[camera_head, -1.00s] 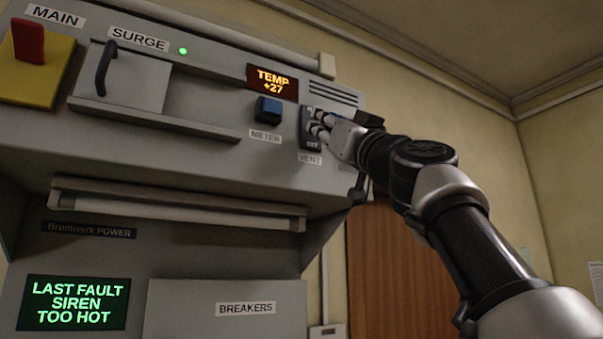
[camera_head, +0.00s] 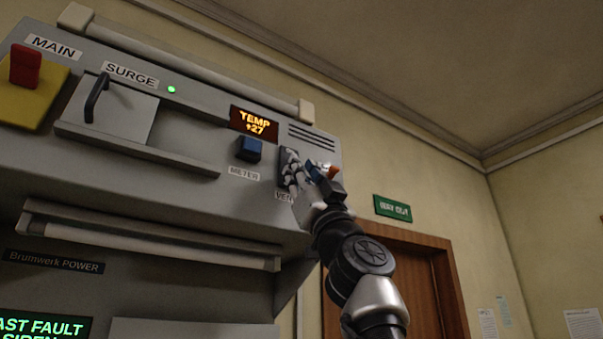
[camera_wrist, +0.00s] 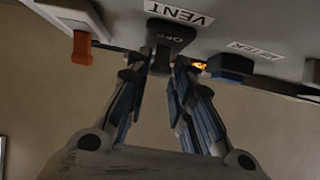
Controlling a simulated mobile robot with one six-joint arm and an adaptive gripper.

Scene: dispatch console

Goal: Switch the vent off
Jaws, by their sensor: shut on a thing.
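The vent switch (camera_head: 288,160) is a dark plate on the right of the sloping console face, above the VENT label (camera_head: 284,197). In the wrist view its dark plate (camera_wrist: 170,34) shows upside down with the word OFF. My gripper (camera_head: 298,178) is at this switch. In the wrist view the two fingertips of my gripper (camera_wrist: 158,73) stand on either side of a dark part of the switch, shut on it. The fingers cover much of the switch in the head view, so I cannot tell its lever position.
The blue METER button (camera_head: 248,149) is just left of the vent switch, below the TEMP +27 display (camera_head: 254,124). An orange-red switch (camera_wrist: 82,47) is close on the other side. The SURGE handle (camera_head: 97,98) and red MAIN switch (camera_head: 25,66) are farther left.

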